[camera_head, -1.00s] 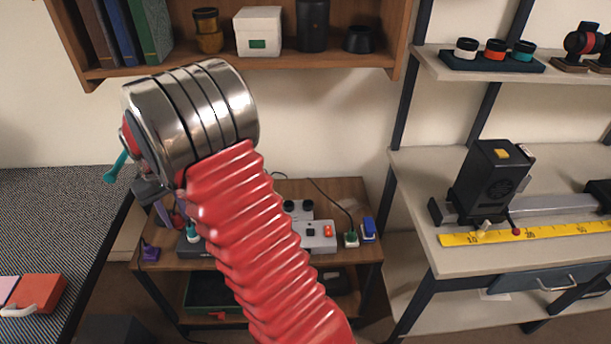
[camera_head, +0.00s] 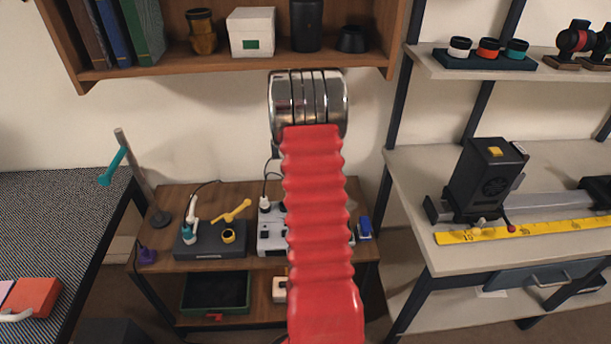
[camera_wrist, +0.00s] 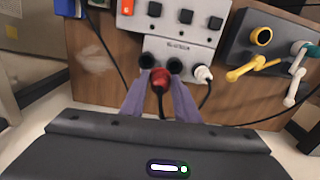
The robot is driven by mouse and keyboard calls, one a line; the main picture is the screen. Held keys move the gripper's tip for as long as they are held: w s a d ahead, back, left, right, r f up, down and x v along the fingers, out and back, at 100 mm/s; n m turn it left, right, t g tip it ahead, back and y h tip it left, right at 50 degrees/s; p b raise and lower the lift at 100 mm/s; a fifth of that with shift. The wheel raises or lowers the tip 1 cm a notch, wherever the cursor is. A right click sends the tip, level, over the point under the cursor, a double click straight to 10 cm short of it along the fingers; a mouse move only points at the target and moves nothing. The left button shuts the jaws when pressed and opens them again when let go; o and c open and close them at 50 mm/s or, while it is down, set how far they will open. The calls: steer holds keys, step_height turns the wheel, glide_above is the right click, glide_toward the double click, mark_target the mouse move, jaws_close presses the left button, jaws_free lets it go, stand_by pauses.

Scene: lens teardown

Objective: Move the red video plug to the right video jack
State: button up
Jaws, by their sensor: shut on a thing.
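The red video plug (camera_wrist: 160,80) is between the purple fingers of my gripper (camera_wrist: 160,86) in the wrist view. The fingers are shut on it, and a dark cable hangs from it. It is near the edge of a light grey box (camera_wrist: 190,49), in front of two dark round jacks. The left jack (camera_wrist: 147,61) and right jack (camera_wrist: 175,65) show on either side of the plug's tip. I cannot tell whether it touches either jack. In the head view, my arm hides the plug, my gripper and part of the grey box (camera_head: 268,242).
A white plug (camera_wrist: 202,73) stands beside the right jack. A dark box (camera_head: 210,241) with a yellow lever (camera_head: 235,211) stands left of the grey box in the head view. A blue plug (camera_head: 364,229) is right of my arm. A shelf (camera_head: 225,69) hangs above.

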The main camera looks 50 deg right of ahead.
steer(key=shift+s+d+f+m, duration=0.15)
steer(key=shift+s+d, duration=0.35)
steer(key=shift+d, duration=0.15)
steer(key=shift+s+d+f+m, duration=0.1)
steer(key=shift+s+d+m, duration=0.05)
steer(key=shift+s+d, duration=0.4)
steer(key=shift+f, duration=0.1)
steer(key=shift+f, duration=2.8)
steer(key=shift+f, duration=1.6)
stand_by(0.3)
steer(key=o, duration=1.3)
steer(key=shift+c, duration=0.2)
